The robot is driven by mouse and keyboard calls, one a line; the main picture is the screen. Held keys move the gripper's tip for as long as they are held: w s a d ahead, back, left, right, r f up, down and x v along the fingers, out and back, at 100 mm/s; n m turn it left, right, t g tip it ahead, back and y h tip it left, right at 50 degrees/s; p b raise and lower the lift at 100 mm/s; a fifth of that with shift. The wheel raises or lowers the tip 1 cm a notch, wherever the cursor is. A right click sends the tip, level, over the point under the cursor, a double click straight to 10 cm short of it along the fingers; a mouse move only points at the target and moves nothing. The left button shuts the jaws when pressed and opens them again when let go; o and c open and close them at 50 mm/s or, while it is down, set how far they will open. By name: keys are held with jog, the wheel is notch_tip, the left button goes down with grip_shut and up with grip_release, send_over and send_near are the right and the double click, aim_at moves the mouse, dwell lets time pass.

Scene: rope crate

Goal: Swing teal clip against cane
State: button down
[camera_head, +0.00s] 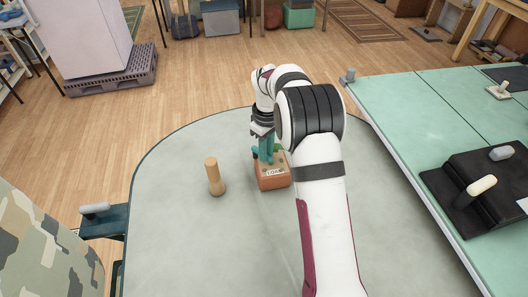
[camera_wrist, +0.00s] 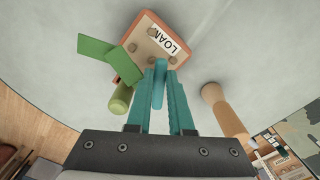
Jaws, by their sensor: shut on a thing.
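My gripper (camera_wrist: 160,106) is over a terracotta block labelled LOAN (camera_wrist: 154,40), its two long teal fingers pointing at it. The gripper (camera_head: 267,150) also shows at the block (camera_head: 272,176) in the head view. Between the fingers is a slim teal piece, seemingly the teal clip (camera_wrist: 159,80), and the fingers are shut on it. Its far end reaches the block's edge in the picture; contact is unclear. No piece is clearly a cane.
Green pieces, a flat bent one (camera_wrist: 110,50) and a cylinder (camera_wrist: 120,100), lie beside the fingers at the block. The grey round-ended table (camera_head: 170,240) is largely clear. A green table (camera_head: 420,110) with a black fixture (camera_head: 480,190) is at right.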

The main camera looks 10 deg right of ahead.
jog(key=n, duration=0.2)
jog(key=w+d+n, duration=0.1)
jog(key=shift+n, duration=0.4)
jog(key=shift+w+d+n, duration=0.2)
jog(key=shift+w+n, duration=0.15)
jog(key=shift+n, duration=0.65)
jog(key=shift+w+d+n, duration=0.2)
jog(key=shift+w+n, duration=0.15)
jog(key=shift+n, duration=0.65)
